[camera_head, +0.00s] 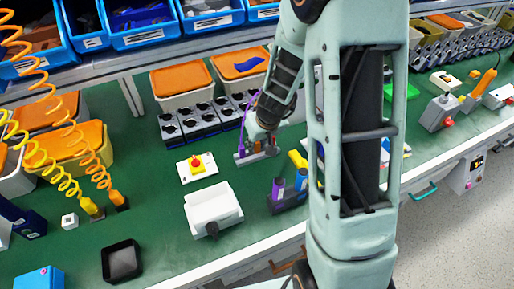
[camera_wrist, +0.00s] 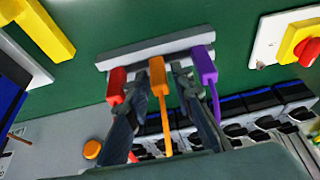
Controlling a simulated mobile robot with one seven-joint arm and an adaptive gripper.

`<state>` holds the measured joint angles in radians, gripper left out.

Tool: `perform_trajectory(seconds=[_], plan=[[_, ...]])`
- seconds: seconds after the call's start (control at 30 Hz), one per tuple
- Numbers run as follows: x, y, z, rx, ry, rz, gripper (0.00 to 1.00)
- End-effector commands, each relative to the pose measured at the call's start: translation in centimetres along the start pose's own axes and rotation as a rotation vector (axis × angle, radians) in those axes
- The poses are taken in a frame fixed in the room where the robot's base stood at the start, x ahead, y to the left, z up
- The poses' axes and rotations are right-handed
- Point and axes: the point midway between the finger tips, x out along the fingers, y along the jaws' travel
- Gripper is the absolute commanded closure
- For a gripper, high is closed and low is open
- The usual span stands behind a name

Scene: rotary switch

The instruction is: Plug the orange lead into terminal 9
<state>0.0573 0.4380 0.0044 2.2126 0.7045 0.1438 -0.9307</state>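The orange lead (camera_wrist: 157,78) stands in a pale grey holder (camera_wrist: 130,54) in the wrist view, its cable running down between my fingers. A red lead (camera_wrist: 116,86) is to its left and a purple lead (camera_wrist: 204,66) to its right in the same holder. My gripper (camera_wrist: 159,80) is open, with one finger on each side of the orange plug and a gap visible beside it. In the head view my gripper (camera_head: 262,146) is low over the bench at the holder. No terminal number is legible, so I cannot tell which is terminal 9.
Several grey blocks with black knobs (camera_head: 197,121) stand behind the holder. A dark holder with purple items (camera_head: 288,193) is in front. Green bench (camera_head: 150,215) shows between objects.

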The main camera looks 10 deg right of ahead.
Motion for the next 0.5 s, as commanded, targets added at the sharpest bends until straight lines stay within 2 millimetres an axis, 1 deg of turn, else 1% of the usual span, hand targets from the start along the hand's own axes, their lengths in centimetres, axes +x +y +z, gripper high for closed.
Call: perform_trajectory(seconds=[0.17, 0.37, 0.5], plan=[[-0.03, 0.01, -0.04, 0.0, 0.001, 0.0, 0.78], [-0.05, 0.0, -0.03, -0.001, 0.001, 0.0, 0.99], [-0.05, 0.0, -0.04, -0.001, 0.001, 0.0, 1.0]])
